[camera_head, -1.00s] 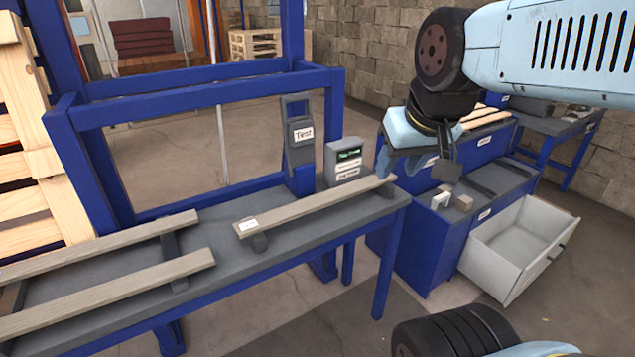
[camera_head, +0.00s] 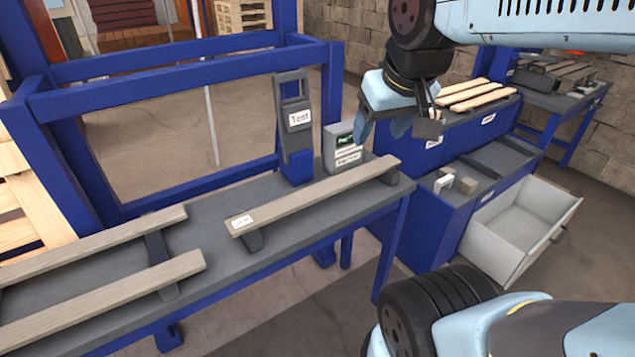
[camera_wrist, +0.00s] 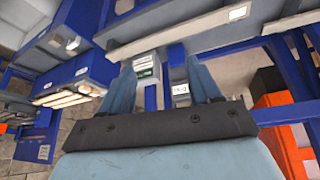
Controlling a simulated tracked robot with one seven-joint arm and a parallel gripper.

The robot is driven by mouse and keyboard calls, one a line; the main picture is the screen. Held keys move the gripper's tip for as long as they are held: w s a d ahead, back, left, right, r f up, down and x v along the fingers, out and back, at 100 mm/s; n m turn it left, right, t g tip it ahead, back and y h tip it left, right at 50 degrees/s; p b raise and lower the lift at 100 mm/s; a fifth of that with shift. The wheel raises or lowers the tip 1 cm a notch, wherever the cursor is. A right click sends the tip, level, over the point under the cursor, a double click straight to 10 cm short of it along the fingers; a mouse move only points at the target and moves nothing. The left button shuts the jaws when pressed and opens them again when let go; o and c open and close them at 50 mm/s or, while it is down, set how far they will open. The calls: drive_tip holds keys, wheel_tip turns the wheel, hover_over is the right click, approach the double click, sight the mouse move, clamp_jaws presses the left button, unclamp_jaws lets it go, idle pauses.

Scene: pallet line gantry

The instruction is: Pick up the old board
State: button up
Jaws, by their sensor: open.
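A weathered grey-brown board (camera_head: 315,196) with a small white label at its near left end rests on dark supports on the blue-framed bench. It also shows along the top of the wrist view (camera_wrist: 205,38). Two similar boards, a rear one (camera_head: 95,234) and a front one (camera_head: 105,298), lie at the left of the same bench; I cannot tell from looks alone which is oldest. My gripper (camera_head: 398,125) is open and empty, above and beyond the labelled board's right end, apart from it. In the wrist view its two blue fingers (camera_wrist: 162,85) stand apart with nothing between them.
A grey upright device marked Test (camera_head: 298,125) and a small display box (camera_head: 343,150) stand just behind the labelled board. A blue cabinet (camera_head: 425,215) with an open grey drawer (camera_head: 520,235) is at the right. A blue frame (camera_head: 160,82) rises behind the bench.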

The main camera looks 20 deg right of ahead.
drive_tip(key=o, duration=0.5)
drive_tip(key=w+n, duration=0.1)
drive_tip(key=w, duration=0.1)
drive_tip(key=w+f+n+g+h, duration=0.1)
drive_tip(key=w+n, duration=0.1)
drive_tip(key=w+f+n, duration=0.1)
drive_tip(key=w+n, duration=0.1)
drive_tip(key=w, duration=0.1)
drive_tip(key=shift+a+f+g, duration=0.15)
drive_tip(key=shift+a+g, duration=0.15)
drive_tip(key=shift+o, duration=0.2)
drive_tip(key=n+g+h, duration=0.2)
drive_tip(key=n+h, duration=0.1)
drive_tip(key=n, duration=1.3)
hover_over(323, 188)
drive_tip(key=s+a, duration=0.2)
drive_tip(key=a, duration=0.3)
wheel_tip(323, 188, down, 16)
drive_tip(key=x, duration=1.4)
drive_tip(key=shift+a, duration=0.25)
